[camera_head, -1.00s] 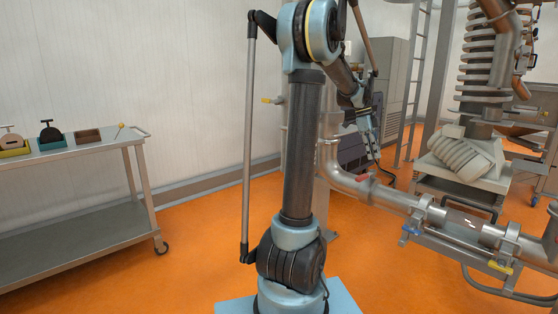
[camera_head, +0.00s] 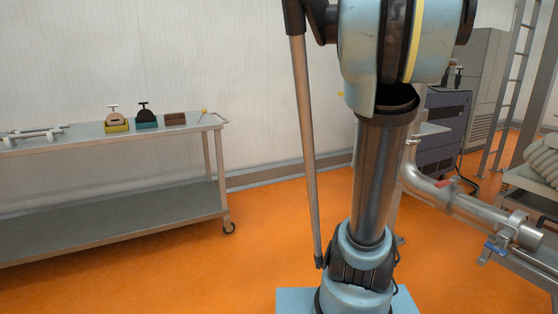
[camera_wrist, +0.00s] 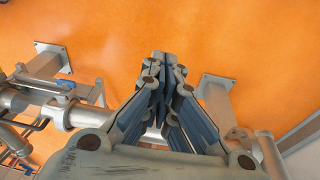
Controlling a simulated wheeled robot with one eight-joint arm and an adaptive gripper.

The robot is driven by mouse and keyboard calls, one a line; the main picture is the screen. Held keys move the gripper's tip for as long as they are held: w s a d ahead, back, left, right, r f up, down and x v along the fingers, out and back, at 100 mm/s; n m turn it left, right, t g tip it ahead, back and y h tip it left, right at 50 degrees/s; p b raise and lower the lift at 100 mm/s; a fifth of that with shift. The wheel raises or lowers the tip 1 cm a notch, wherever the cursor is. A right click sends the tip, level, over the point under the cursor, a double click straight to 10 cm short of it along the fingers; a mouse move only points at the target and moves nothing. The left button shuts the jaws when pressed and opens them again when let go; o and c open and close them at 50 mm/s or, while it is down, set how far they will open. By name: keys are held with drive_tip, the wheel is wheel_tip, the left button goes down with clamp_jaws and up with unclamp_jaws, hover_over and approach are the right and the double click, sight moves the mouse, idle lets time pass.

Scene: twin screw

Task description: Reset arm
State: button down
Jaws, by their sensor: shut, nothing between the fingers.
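My gripper (camera_wrist: 165,62) shows in the wrist view with its fingers drawn together and nothing between them. It hangs in the air over the pipework and the orange floor. In the head view my arm stands at the centre right, with its large elbow joint close to the camera. I cannot make out the gripper clearly there.
A steel pipe (camera_head: 470,207) with a blue-handled valve (camera_head: 495,247) runs at the right. The valve also shows in the wrist view (camera_wrist: 66,84). Open floor lies between cart and arm.

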drive_tip(key=s+a+f+n+t+y, duration=0.2)
drive_tip(key=s+a+f+n, duration=1)
drive_tip(key=a, duration=0.4)
drive_tip(key=shift+s+f+n, duration=0.4)
drive_tip(key=shift+f+n, duration=0.3)
